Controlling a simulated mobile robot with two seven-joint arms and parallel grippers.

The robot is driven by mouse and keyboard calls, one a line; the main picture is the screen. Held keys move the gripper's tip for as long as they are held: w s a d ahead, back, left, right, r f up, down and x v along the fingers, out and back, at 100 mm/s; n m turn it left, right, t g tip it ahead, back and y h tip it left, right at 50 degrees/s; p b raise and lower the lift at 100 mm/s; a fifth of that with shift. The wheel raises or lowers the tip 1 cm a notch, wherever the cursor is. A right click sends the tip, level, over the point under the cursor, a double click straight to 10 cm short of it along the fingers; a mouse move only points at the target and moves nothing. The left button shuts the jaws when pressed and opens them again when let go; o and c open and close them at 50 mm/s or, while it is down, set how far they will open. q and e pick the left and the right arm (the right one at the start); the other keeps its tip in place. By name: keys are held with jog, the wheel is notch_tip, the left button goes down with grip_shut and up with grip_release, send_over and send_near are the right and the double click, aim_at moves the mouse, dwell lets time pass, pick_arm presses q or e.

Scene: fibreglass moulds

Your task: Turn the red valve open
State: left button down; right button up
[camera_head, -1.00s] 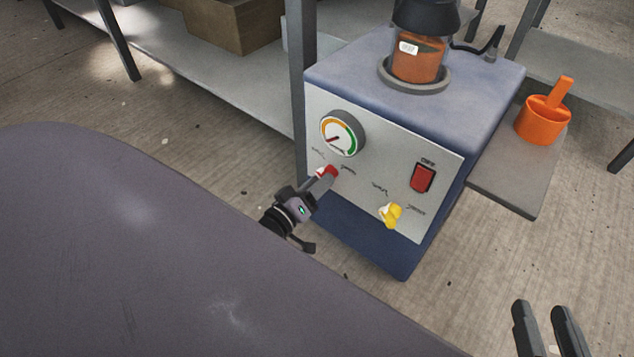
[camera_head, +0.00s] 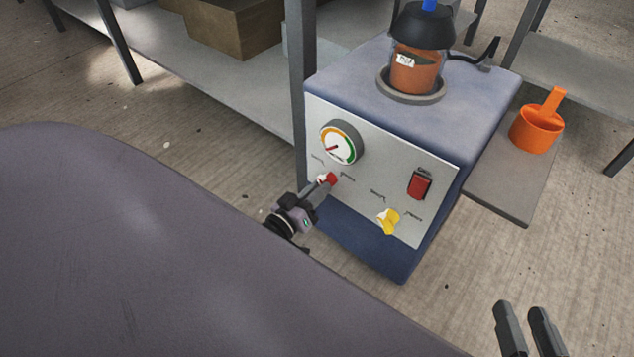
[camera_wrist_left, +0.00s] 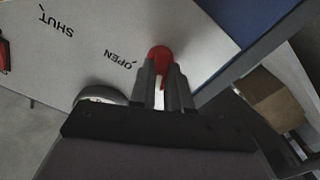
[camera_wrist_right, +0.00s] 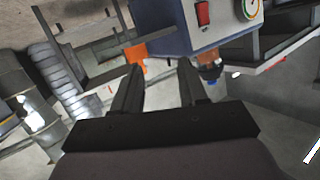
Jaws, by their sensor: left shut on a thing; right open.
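The red valve (camera_head: 329,179) is on the lower left of the machine's pale front panel (camera_head: 360,180), below the round gauge. My left gripper (camera_head: 324,186) is shut on the red valve. In the left wrist view the red valve (camera_wrist_left: 160,55) shows between and beyond the fingertips (camera_wrist_left: 165,85), with the printed word OPEN to its left and SHUT farther left. The fingers hide part of the valve. My right gripper (camera_head: 526,330) is open and empty at the lower right; its two fingers also show apart in the right wrist view (camera_wrist_right: 157,85).
A yellow valve (camera_head: 388,221) and a red switch (camera_head: 419,186) are on the same panel to the right. The gauge (camera_head: 341,143) sits just above the red valve. An orange scoop-like cup (camera_head: 537,128) stands on a side plate. A dark post (camera_head: 298,75) rises at the machine's left.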

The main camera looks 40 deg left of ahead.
pick_arm(q)
jog(key=m+p, duration=0.3)
jog(key=m, duration=1.1)
pick_arm(e)
jog(key=a, duration=0.1)
jog(key=g, duration=0.1)
jog(key=w+a+m+y, duration=0.1)
jog(key=shift+a+r, duration=0.25)
jog(key=shift+a, duration=0.1)
pick_arm(q)
jog(key=shift+p, duration=0.3)
pick_arm(e)
jog(key=shift+s, duration=0.1)
jog(key=shift+f+g, duration=0.15)
jog(key=shift+g, duration=0.15)
pick_arm(q)
jog(key=c, duration=1.1)
grip_release()
jog(key=shift+s, duration=0.15)
